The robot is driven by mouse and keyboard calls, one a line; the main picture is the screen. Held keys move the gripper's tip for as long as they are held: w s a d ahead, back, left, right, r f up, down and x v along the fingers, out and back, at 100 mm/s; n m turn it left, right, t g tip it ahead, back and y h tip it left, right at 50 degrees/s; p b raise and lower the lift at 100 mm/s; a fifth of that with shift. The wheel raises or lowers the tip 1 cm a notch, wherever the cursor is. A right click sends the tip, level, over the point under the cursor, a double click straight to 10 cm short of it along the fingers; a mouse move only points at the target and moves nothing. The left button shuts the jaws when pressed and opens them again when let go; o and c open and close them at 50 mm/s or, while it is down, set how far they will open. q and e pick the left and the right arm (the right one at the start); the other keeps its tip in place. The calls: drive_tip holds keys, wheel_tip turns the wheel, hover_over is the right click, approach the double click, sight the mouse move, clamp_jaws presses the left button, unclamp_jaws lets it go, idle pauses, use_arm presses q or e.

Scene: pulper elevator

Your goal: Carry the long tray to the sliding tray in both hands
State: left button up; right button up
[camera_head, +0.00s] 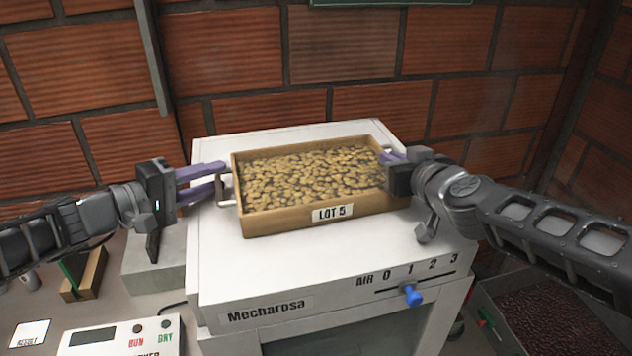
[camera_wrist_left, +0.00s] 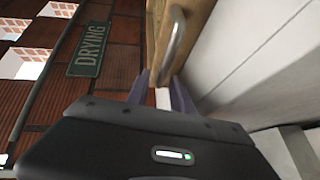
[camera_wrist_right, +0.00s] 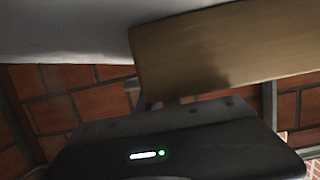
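The long tray (camera_head: 290,222) is a wooden box full of tan beans, labelled LOT 5. It sits on the white Mecharosa machine top. Its left metal handle (camera_head: 224,190) also shows in the left wrist view (camera_wrist_left: 172,45). My left gripper (camera_head: 226,176) is open, its purple fingers apart with their tips at that handle. My right gripper (camera_head: 388,156) is at the tray's right end; its fingers are mostly hidden, and so is that handle. The tray wall (camera_wrist_right: 220,55) fills much of the right wrist view. I cannot identify the sliding tray in these views.
The machine front has a blue slider knob (camera_head: 411,294) on an AIR scale. A bin of dark beans (camera_head: 545,315) stands low at the right. A control box (camera_head: 125,338) with RUN and DRY buttons is at lower left. A brick wall (camera_head: 340,45) stands close behind.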

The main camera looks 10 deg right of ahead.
use_arm(q)
clamp_jaws()
drive_tip(key=shift+r, duration=0.1)
idle(1.2)
